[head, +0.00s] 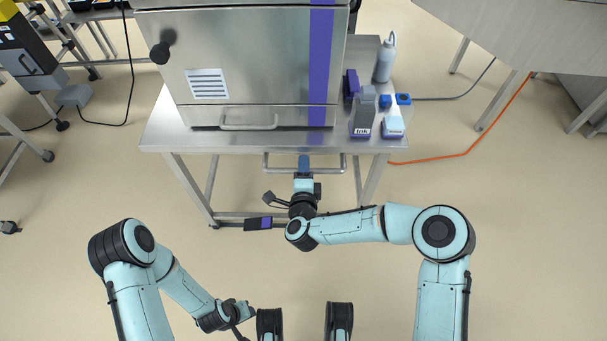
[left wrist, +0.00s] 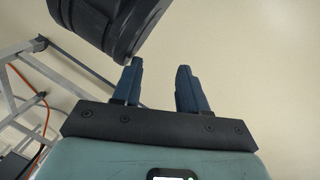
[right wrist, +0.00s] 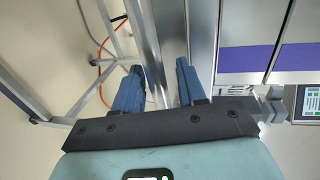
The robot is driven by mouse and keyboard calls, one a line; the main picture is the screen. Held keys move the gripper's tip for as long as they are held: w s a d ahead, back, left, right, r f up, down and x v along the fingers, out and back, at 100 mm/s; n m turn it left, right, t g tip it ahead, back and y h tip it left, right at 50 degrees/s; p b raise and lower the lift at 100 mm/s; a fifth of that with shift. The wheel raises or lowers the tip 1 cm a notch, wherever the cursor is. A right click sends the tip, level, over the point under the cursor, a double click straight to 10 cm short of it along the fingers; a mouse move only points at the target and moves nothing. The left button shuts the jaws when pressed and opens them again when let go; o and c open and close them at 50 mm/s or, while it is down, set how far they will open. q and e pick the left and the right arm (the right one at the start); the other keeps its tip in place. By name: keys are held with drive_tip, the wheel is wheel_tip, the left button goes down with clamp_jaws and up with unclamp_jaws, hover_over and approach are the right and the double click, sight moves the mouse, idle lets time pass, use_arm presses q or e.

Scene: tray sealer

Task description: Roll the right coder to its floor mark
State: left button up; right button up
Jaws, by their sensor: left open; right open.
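A steel cabinet with a purple stripe (head: 250,60) stands on a steel-topped frame (head: 165,132) ahead of me. I take it for the coder, but cannot be sure. A horizontal bar handle (head: 333,170) runs along the frame's front. My right gripper (head: 304,160) is at this handle, with its jaws open. In the right wrist view, steel bars pass close to the open fingers (right wrist: 160,66); whether they touch is unclear. My left gripper (head: 247,313) is low at the left, away from the frame. Its open, empty fingers show in the left wrist view (left wrist: 160,68). I see no floor mark.
An orange cable (head: 470,152) crosses the floor at right. A wheeled stand (head: 48,156) is at left. Floor between is clear.

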use_arm(q)
drive_tip(key=w+d+r+t+p, duration=0.1)
drive_tip(key=w+r+p, duration=0.2)
drive_tip(key=w+r, duration=0.1)
drive_tip(key=shift+w+d+r+t, duration=0.15)
drive_tip(key=shift+r+t, duration=0.15)
drive_tip(key=shift+r, duration=0.3)
use_arm(e)
drive_tip(key=s+r, duration=0.2)
drive_tip(key=s, duration=1.1)
drive_tip(key=shift+r, duration=0.35)
drive_tip(key=shift+w, duration=0.1)
